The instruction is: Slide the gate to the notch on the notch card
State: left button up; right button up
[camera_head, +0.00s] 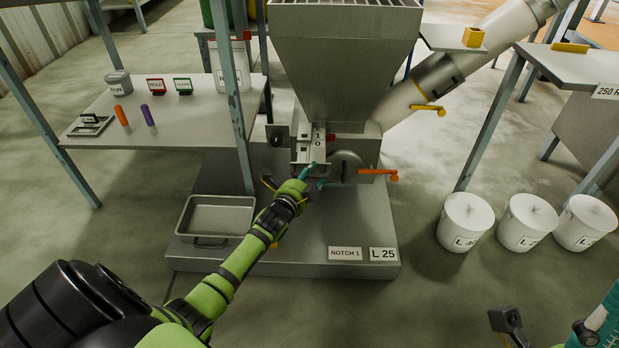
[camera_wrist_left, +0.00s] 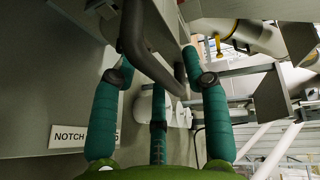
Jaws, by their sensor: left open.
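The slide gate (camera_head: 311,157) is a grey plate low on the hopper's front, beside a scale where 1 and 0 can be read. The white notch card (camera_head: 345,254) lies on the platform and reads NOTCH 1; part of it shows in the left wrist view (camera_wrist_left: 70,137). My left gripper (camera_head: 314,177) is at the gate's front. In the left wrist view its teal fingers (camera_wrist_left: 160,75) are open on either side of a dark grey bar (camera_wrist_left: 150,48), likely the gate's handle. Contact cannot be told. Part of my right gripper (camera_head: 555,328) shows at the bottom right edge.
The hopper (camera_head: 345,60) stands above the gate. An orange lever (camera_head: 378,173) sticks out right of it, with a yellow lever (camera_head: 428,109) higher up. A grey tray (camera_head: 216,213) is on the platform's left, an L 25 card (camera_head: 382,254) on its right. White buckets (camera_head: 466,222) stand right.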

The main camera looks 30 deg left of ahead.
pick_arm(q)
jog(key=v, duration=1.2)
jog(key=shift+r, duration=0.1)
